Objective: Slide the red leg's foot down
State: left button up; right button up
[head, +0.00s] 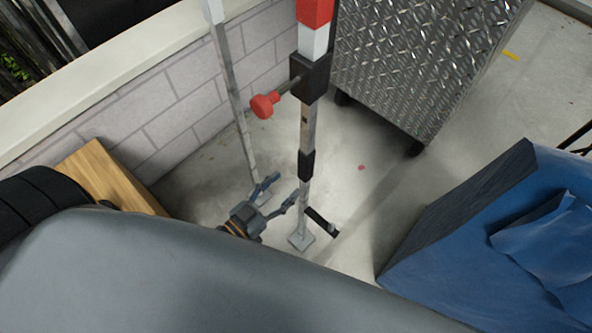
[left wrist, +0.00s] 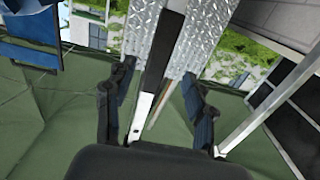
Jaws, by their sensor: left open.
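The red leg (head: 314,40) stands upright in the head view, with red and white bands at the top. A black clamp (head: 310,77) with a red knob (head: 264,104) sits around it. Below is a grey inner tube (head: 306,128) with a black sleeve (head: 306,165), ending in a flat foot plate (head: 301,240) near the floor; contact is unclear. My left gripper (head: 283,189) is open beside the lower tube, fingers towards it. In the left wrist view, the black sleeve (left wrist: 162,45) and pale tube (left wrist: 140,117) appear between the open fingers (left wrist: 158,76). My right gripper is out of view.
A second grey leg (head: 236,105) stands to the left, by a block wall (head: 190,95). A diamond-plate cabinet (head: 415,60) is behind, a blue-covered box (head: 470,230) at right. A wooden block (head: 110,178) and a tyre (head: 40,212) are at left. A short black bar (head: 322,222) is near the foot.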

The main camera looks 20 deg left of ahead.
pick_arm(q)
jog(key=shift+v, duration=1.7)
